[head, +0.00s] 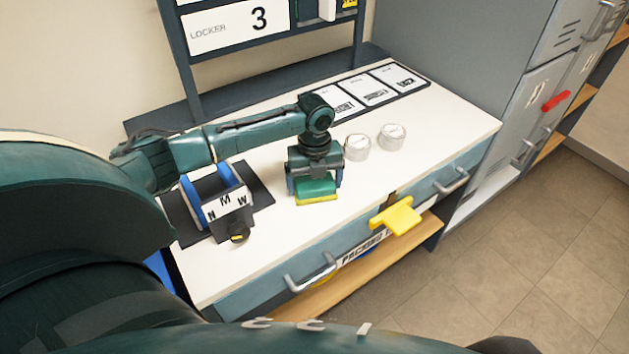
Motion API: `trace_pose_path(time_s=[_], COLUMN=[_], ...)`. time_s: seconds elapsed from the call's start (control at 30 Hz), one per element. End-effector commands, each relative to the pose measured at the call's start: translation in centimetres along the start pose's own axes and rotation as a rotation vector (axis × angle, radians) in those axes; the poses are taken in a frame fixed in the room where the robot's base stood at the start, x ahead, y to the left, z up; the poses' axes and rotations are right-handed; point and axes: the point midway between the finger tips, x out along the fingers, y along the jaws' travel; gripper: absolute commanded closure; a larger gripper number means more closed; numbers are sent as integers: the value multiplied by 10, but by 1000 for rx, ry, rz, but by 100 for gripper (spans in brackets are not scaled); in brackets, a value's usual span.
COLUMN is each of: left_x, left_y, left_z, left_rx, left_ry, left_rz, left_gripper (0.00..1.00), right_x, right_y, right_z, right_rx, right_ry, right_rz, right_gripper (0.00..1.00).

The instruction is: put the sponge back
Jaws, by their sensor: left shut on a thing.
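A green and yellow sponge (315,192) is at the front middle of the white bench top. My left gripper (316,182) points down over it and is shut on it, with a finger on each side. I cannot tell whether the sponge rests on the bench or hangs just above it. My right gripper does not show in the head view.
A blue and black fixture (222,203) marked N, M, W stands left on a dark mat. Two white round containers (391,137) are to the right. Labelled cards (366,90) lie behind. A yellow piece (397,217) juts from the drawer front.

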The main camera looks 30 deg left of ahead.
Motion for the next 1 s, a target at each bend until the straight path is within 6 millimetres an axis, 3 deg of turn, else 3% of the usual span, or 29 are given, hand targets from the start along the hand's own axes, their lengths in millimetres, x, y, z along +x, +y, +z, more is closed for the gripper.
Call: trace_pose_path(time_s=[0.17,0.2,0.3,0.67,1.0], left_x=[3,3,3,-8,-78], left_y=[0,0,0,0,0], left_z=[0,0,0,1,1], left_rx=[-1,0,0,-2,0], left_ry=[0,0,0,-1,-3], left_rz=[0,0,0,-1,-3], left_gripper=[35,8,0,0,0], right_x=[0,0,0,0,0], right_y=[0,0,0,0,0], right_z=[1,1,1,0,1], right_rx=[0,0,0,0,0], right_ry=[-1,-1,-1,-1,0], right_rz=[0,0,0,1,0], right_gripper=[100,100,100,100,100])
